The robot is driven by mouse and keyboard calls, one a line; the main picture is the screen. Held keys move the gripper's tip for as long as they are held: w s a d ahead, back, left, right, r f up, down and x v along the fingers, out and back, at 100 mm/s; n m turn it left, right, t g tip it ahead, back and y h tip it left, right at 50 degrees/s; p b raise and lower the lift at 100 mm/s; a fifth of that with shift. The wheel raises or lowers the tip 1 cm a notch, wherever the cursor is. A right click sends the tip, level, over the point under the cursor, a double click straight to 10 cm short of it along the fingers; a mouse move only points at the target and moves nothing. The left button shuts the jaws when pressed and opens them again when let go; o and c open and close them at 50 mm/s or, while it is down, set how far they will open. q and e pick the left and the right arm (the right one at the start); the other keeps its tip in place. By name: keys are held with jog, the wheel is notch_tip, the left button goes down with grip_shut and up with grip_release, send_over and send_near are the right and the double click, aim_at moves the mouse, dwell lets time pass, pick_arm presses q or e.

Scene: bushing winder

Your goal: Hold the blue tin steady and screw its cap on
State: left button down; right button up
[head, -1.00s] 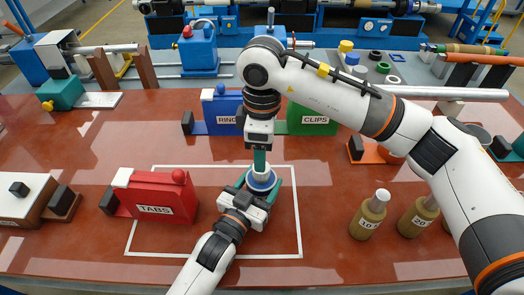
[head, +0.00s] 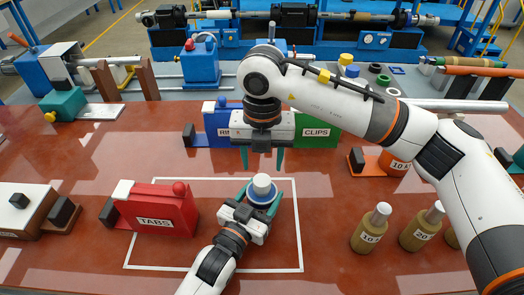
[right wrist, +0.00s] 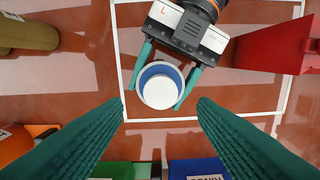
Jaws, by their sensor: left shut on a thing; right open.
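The blue tin (head: 261,199) stands upright inside the white outline on the table, with the white cap (head: 262,183) on top of it. In the right wrist view the cap (right wrist: 161,93) hides most of the tin, leaving a blue rim (right wrist: 148,72). How tightly the cap sits, I cannot tell. My left gripper (head: 262,194) is shut on the tin, one green finger on each side. My right gripper (head: 262,165) is open and empty above the cap, pointing down; its fingers (right wrist: 160,106) are spread wide on either side and apart from the cap.
The red TABS box (head: 160,210) stands left of the tin. The blue bin (head: 218,122) and green CLIPS bin (head: 318,127) are behind my right gripper. Brown bottles with pale caps (head: 370,228) stand at right. The table inside the white outline (head: 215,270) is otherwise mostly clear.

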aim_at(262, 180)
jog(key=n, duration=0.7)
jog(key=shift+r+n, duration=0.2)
jog(key=shift+n, duration=0.1)
jog(key=n, duration=0.7)
jog(key=shift+r, duration=0.2)
jog(key=n, duration=0.7)
jog(key=shift+r, duration=0.15)
jog(key=n, duration=0.6)
jog(key=shift+r, duration=0.15)
jog(key=shift+f, duration=4)
